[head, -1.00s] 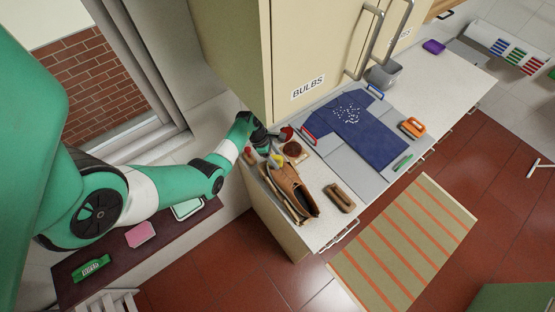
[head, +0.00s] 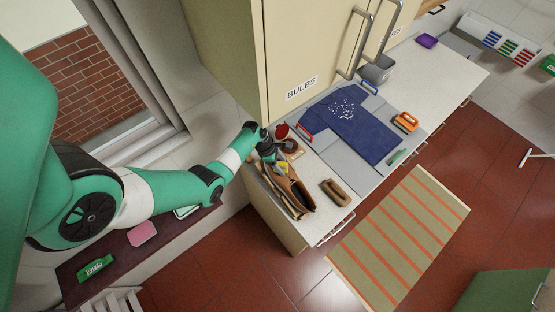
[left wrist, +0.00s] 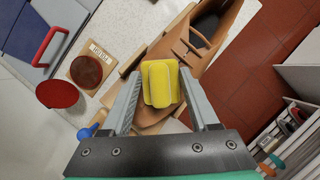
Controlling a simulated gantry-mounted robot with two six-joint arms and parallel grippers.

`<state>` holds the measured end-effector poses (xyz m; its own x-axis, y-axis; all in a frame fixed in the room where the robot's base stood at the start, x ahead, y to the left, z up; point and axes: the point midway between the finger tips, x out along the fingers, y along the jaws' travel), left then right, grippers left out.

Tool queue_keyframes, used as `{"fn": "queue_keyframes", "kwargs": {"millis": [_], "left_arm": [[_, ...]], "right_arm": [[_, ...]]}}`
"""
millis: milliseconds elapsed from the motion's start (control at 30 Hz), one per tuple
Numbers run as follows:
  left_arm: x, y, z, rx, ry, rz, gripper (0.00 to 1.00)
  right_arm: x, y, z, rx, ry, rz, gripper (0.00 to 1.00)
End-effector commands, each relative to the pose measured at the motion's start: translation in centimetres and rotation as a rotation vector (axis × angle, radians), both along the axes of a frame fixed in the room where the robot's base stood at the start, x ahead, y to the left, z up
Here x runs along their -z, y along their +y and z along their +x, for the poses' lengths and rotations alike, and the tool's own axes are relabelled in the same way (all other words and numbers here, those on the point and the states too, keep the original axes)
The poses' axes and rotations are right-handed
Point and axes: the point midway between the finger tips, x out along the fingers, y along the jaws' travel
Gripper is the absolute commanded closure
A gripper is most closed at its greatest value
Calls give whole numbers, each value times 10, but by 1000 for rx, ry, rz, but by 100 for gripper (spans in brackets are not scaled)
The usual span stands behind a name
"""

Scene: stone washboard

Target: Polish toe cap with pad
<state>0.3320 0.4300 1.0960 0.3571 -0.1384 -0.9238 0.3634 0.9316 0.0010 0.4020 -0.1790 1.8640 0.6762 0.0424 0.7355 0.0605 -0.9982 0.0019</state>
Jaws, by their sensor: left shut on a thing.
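A brown leather shoe (head: 292,190) lies on a wooden stand on the counter, its toe towards my left gripper; it also shows in the left wrist view (left wrist: 187,48). My left gripper (head: 277,160) is shut on a yellow pad (left wrist: 160,83), also visible in the head view (head: 284,167). The pad is over the toe cap and hides part of it. I cannot tell whether it touches the leather. An open tin of dark red polish (left wrist: 86,71) sits on a small labelled wooden block beside the shoe. Its red lid (left wrist: 57,93) is next to it. My right gripper is out of view.
A brown brush (head: 334,191) lies right of the shoe. The tall cabinet (head: 300,50) rises behind the counter. The striped rug (head: 400,235) is on the floor.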

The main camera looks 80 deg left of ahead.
Motion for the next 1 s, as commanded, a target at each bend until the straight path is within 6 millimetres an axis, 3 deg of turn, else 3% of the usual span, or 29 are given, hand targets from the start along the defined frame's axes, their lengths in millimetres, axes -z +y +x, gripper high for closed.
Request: {"fn": "queue_keyframes", "kwargs": {"millis": [600,1000], "left_arm": [[2,-37,12,5,7,-8,100],[-5,-37,14,2,4,-6,100]], "right_arm": [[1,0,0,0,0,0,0],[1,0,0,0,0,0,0]]}}
